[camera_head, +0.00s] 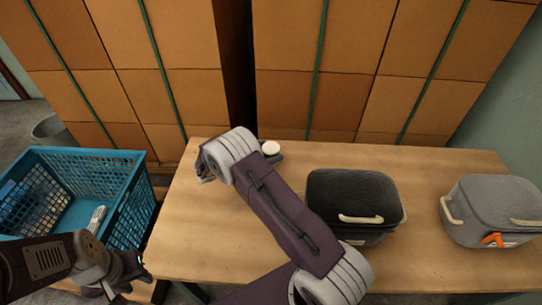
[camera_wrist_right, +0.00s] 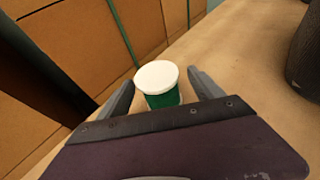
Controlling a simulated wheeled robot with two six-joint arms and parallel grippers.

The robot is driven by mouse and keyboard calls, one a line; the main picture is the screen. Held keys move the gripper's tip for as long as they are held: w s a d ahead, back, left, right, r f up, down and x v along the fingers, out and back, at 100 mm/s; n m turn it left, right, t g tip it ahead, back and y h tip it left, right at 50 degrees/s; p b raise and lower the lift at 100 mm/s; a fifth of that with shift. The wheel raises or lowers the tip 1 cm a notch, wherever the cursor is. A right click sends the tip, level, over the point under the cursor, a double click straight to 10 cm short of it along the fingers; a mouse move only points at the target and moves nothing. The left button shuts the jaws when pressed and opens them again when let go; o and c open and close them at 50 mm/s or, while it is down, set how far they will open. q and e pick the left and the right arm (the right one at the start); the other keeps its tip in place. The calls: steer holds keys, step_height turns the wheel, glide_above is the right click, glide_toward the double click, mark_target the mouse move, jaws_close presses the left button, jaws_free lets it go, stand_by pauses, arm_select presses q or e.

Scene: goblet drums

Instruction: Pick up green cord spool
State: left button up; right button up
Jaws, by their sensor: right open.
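The green cord spool (camera_wrist_right: 162,96) stands upright on the table, with a white round top and a green side, in the right wrist view. In the head view its white top (camera_head: 271,148) shows just right of my right wrist, near the table's back edge. My right gripper (camera_wrist_right: 160,84) is open, with one finger on each side of the spool in the picture. I cannot tell whether the fingers touch it. In the head view the right arm hides most of this gripper. My left gripper (camera_head: 128,284) is low at the left, by the blue crate; its jaw opening is unclear.
A dark grey fabric case (camera_head: 352,195) and a lighter grey case (camera_head: 490,200) with an orange tag stand on the wooden table (camera_head: 410,265). A blue crate (camera_head: 135,195) stands left of the table. Stacked cardboard boxes (camera_head: 290,100) rise behind it.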

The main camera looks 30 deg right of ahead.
mark_target(277, 147)
steer(key=b+x, duration=0.1)
steer(key=x, duration=0.3)
steer(key=shift+w+d+b, duration=0.1)
steer(key=shift+w+b, duration=0.1)
steer(key=shift+b, duration=0.1)
steer(key=shift+w+d, duration=0.1)
steer(key=shift+d, duration=0.25)
steer(key=c, duration=1.4)
steer(key=shift+r, duration=0.15)
step_height(277, 147, up, 5)
steer(key=shift+f+p, duration=0.15)
steer(key=shift+p, duration=1)
steer(key=shift+s+a+r+p, duration=0.55)
steer(key=shift+s+r, duration=0.5)
steer(key=shift+s, duration=0.85)
steer(key=shift+s+a+r+p, duration=0.5)
steer(key=shift+s+r, duration=0.5)
steer(key=shift+s, duration=0.85)
steer(key=shift+s+a+r+p, duration=0.55)
steer(key=shift+s+r, duration=0.5)
steer(key=shift+s, duration=0.85)
